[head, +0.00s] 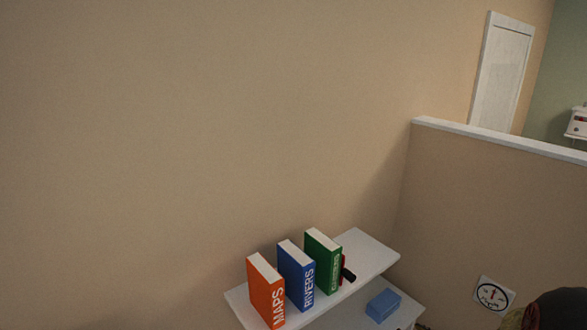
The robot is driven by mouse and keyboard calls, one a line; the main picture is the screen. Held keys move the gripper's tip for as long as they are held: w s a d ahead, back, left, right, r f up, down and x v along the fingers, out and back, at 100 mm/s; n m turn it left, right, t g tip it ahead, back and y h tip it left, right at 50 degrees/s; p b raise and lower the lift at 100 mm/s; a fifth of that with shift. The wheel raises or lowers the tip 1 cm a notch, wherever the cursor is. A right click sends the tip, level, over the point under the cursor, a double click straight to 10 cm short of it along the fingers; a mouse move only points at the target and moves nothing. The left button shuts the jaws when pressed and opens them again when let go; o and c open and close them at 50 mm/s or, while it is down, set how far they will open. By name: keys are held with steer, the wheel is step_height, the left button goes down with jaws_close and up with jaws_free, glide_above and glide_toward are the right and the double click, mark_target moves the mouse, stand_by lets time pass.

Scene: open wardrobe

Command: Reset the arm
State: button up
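Only the head view is given, and my gripper does not show in it. I cannot see my arm for certain either. The view is tilted and looks mostly at a beige wall (200,130).
A white shelf (368,251) at the bottom holds upright books: orange MAPS (264,290), blue RIVERS (296,272) and a green one (322,260). A red and black object (347,270) is beside the green book. A blue block (383,305) lies lower. A dark rounded thing (560,308) is unclear.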

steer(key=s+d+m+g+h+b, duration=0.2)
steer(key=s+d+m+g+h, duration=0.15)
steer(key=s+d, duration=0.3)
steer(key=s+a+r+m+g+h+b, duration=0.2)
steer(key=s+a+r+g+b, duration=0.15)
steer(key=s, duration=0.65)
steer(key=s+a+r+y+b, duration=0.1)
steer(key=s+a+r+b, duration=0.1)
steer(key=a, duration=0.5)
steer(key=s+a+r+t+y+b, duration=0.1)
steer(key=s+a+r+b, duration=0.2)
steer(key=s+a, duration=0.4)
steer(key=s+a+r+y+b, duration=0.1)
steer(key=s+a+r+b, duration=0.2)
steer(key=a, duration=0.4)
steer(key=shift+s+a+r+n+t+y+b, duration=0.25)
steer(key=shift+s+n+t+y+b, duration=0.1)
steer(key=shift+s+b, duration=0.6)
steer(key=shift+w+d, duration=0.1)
